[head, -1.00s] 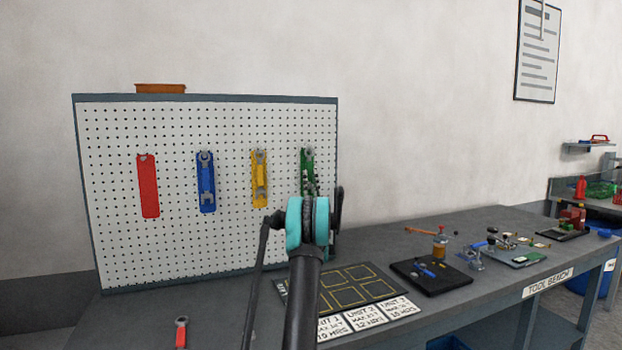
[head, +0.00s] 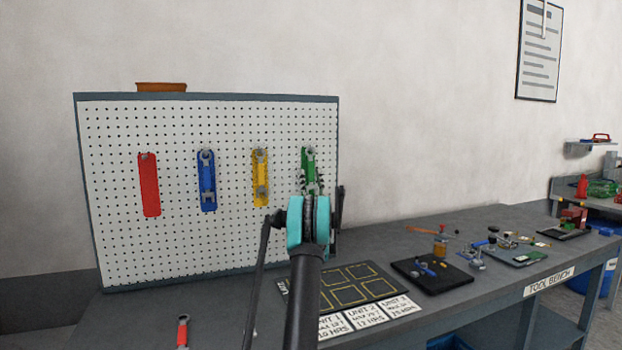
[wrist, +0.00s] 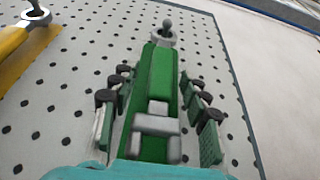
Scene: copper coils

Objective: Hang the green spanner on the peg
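The green spanner (head: 309,165) is upright against the pegboard at the right end of the row of tools. In the wrist view, its grey ring end (wrist: 163,38) is at the peg (wrist: 167,26), and the peg's knob shows through or above the ring. The green handle (wrist: 160,80) runs down to a grey lower end (wrist: 155,138). My gripper (head: 311,186) is open around the handle. In the wrist view, its fingers (wrist: 160,112) stand on both sides with gaps to the handle. My arm hides the area below the spanner in the head view.
A yellow spanner (head: 260,178) and a blue spanner (head: 207,181) hang to the left on the pegboard (head: 110,240). A red outline (head: 149,186) has a bare peg. A red-handled spanner (head: 182,332) lies on the bench (head: 220,305). A marked mat (head: 385,289) lies right of my arm.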

